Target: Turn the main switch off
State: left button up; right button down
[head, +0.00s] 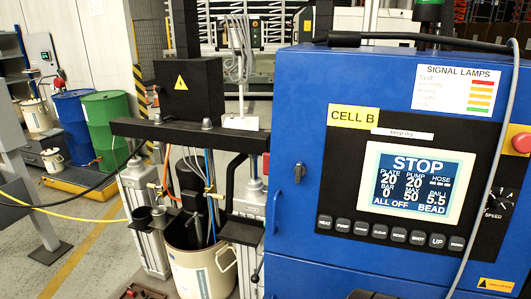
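A blue control cabinet (284,120) labelled CELL B fills the right half of the head view. Its screen (413,183) reads STOP and ALL OFF. A small dark turn handle (299,172) sits on the cabinet's left part; I cannot tell whether it is a switch or a latch. A red mushroom button (522,143) on a yellow base is at the right edge, above a knob marked SPEED (497,202). No part labelled as the main switch is readable. Neither gripper can be made out; dark shapes at the bottom edge are too cut off to identify.
A row of buttons (389,234) runs under the screen. A grey cable hangs across the cabinet's right side. Left of it stands the drum pump with a black box (189,88) and a pail (203,270). Blue (75,125) and green (108,130) drums stand farther left, beyond open floor.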

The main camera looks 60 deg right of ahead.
aim_at(266, 155)
jog(key=i+z, duration=0.25)
jog(key=z, duration=0.25)
jog(key=i+j+z, duration=0.1)
jog(key=z, duration=0.4)
jog(key=i+j+z, duration=0.25)
jog(key=z, duration=0.25)
jog(key=i+j+z, duration=0.25)
jog(key=z, duration=0.25)
jog(key=i+j+z, duration=0.2)
jog(key=z, duration=0.25)
jog(key=i+j+z, duration=0.15)
jog(key=j+z, duration=0.35)
jog(key=l, duration=0.15)
